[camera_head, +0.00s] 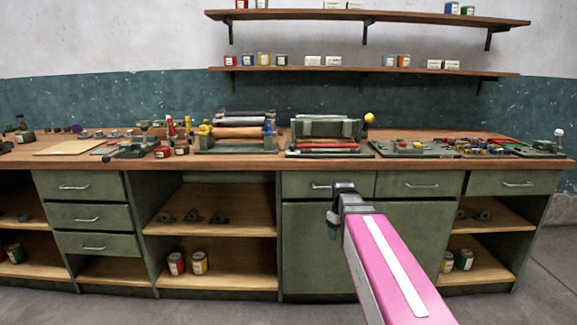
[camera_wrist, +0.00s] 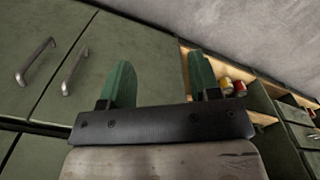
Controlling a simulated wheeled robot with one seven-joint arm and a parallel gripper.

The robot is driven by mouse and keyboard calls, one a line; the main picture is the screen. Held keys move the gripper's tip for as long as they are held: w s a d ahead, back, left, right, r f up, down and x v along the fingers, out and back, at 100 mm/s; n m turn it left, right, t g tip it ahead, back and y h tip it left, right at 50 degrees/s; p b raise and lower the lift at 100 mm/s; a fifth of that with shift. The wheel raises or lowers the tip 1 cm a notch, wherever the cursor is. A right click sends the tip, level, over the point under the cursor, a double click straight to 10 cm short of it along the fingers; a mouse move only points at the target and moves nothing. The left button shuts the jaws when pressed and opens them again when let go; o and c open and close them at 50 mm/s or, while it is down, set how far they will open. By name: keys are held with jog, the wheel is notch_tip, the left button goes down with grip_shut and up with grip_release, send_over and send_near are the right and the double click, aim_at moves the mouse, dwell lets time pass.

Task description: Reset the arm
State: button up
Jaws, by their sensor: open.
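My arm with its pink link reaches up from the bottom right of the head view. My gripper (camera_head: 340,188) is in front of the green workbench cabinet, below the wooden worktop (camera_head: 225,163). In the wrist view my gripper (camera_wrist: 160,84) shows two green fingers spread apart with nothing between them. Behind them is a green cabinet door (camera_wrist: 145,60). The fingers themselves are hard to make out in the head view.
The worktop carries rollers (camera_head: 238,132), a press-like device (camera_head: 325,132) and several small tools. Open shelves below hold a red can (camera_head: 176,264) and a yellow can (camera_head: 200,262). Two wall shelves (camera_head: 365,70) hang above. The floor in front is clear.

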jog(key=s+f+m, duration=0.6)
jog(key=s+f, duration=0.5)
jog(key=f, duration=0.3)
jog(key=shift+s+m, duration=0.3)
jog(key=shift+s, duration=0.1)
